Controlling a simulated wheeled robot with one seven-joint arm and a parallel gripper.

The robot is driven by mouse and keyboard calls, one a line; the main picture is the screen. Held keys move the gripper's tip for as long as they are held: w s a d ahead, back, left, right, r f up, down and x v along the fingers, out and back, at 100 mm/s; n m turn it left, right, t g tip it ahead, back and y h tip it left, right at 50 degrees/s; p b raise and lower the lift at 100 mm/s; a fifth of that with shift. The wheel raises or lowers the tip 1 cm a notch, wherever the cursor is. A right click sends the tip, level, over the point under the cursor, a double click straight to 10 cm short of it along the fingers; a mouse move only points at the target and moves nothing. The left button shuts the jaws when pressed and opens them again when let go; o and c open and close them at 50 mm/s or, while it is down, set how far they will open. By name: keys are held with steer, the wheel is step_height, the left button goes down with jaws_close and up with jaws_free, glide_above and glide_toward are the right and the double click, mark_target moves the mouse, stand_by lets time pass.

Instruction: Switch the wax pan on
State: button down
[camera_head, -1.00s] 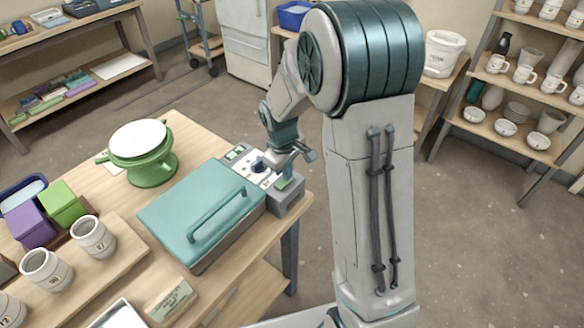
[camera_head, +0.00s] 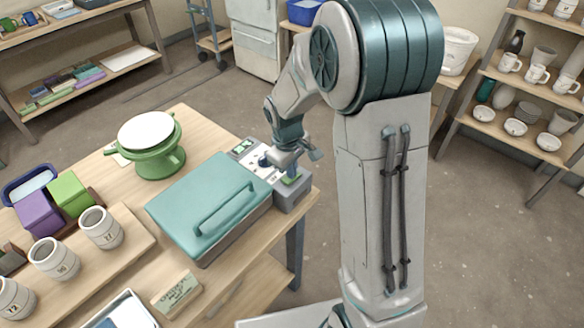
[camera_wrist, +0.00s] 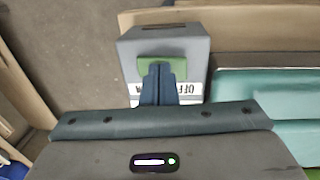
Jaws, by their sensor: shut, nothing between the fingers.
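The wax pan (camera_head: 205,212) is a teal lidded box with a long handle, on the wooden table. A grey control box (camera_head: 293,197) adjoins its right end. It has a green rocker switch (camera_head: 291,179), also seen in the wrist view (camera_wrist: 175,63). My gripper (camera_head: 289,172) is shut and empty, with its fingertips at the switch. In the wrist view my fingers (camera_wrist: 157,72) overlap the near part of the switch; I cannot tell whether they press it. They cover the middle of a white label (camera_wrist: 188,90) showing OFF at right.
A green banding wheel (camera_head: 155,150) with a white top stands behind the pan. Mugs (camera_head: 100,228), a green block (camera_head: 69,194) and a purple block (camera_head: 38,212) are at left. A small sign (camera_head: 177,292) is in front.

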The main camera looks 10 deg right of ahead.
steer(key=shift+r+p, duration=0.45)
steer(key=shift+r, duration=0.2)
step_height(320, 180, up, 13)
steer(key=w+d, duration=0.1)
steer(key=shift+w+d+f+p, duration=0.2)
steer(key=shift+d+p, duration=0.1)
steer(key=shift+p, duration=0.15)
steer(key=s+d+r+m+t+y, duration=0.1)
steer(key=s+m, duration=0.6)
steer(key=s, duration=1.4)
steer(key=shift+s+d+r+m+t, duration=0.3)
steer(key=shift+r+t, duration=0.4)
steer(key=shift+r, duration=0.15)
